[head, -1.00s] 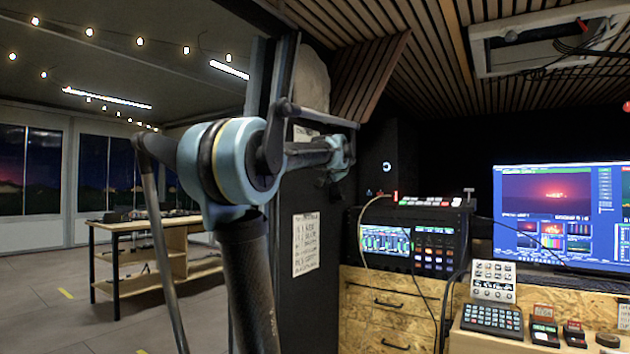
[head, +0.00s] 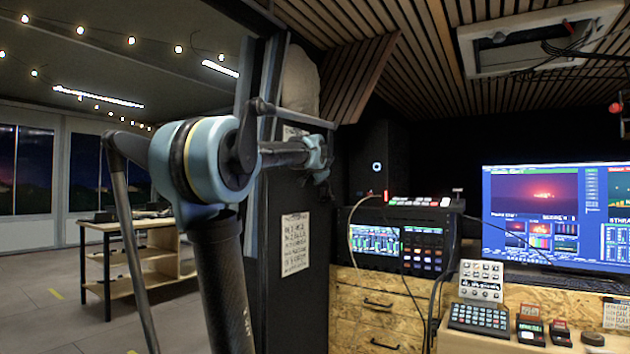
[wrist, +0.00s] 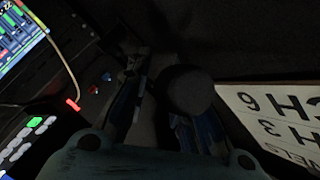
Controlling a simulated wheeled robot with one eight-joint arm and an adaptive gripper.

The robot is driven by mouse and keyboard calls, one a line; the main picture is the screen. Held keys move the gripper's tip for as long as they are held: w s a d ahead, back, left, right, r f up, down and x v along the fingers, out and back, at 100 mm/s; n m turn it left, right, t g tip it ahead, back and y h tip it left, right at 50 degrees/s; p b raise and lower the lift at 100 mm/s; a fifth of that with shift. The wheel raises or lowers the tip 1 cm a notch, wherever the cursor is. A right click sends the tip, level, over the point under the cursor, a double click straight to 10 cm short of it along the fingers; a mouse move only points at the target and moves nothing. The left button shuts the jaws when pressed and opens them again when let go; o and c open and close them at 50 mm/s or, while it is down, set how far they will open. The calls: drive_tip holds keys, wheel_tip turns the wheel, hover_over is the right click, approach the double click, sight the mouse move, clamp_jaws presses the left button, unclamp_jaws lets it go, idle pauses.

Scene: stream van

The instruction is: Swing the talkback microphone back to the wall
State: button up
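In the wrist view a dark, rounded head (wrist: 188,90), which looks like the microphone's foam end, lies at the fingers and covers part of the right one. The picture is too dark to show its stem or whether the fingers touch it. My gripper (wrist: 155,95) has its blue-grey fingers on both sides of a narrow gap; how far they are closed is unclear. In the head view my gripper (head: 324,178) is small and dark in front of the black wall, right of the door-side panel. The microphone cannot be made out there.
A mixing console (head: 405,235) with lit screens stands on a wooden cabinet (head: 365,305) right of my gripper. A printed sheet (head: 295,243) hangs on the dark panel; a white lettered sheet (wrist: 270,115) is close by. A monitor (head: 555,215) stands further right. Open floor lies left.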

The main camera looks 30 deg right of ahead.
drive_tip(key=shift+s, duration=0.1)
drive_tip(key=v, duration=1.1)
drive_tip(key=shift+s+a+r, duration=0.2)
drive_tip(key=shift+s+a, duration=0.05)
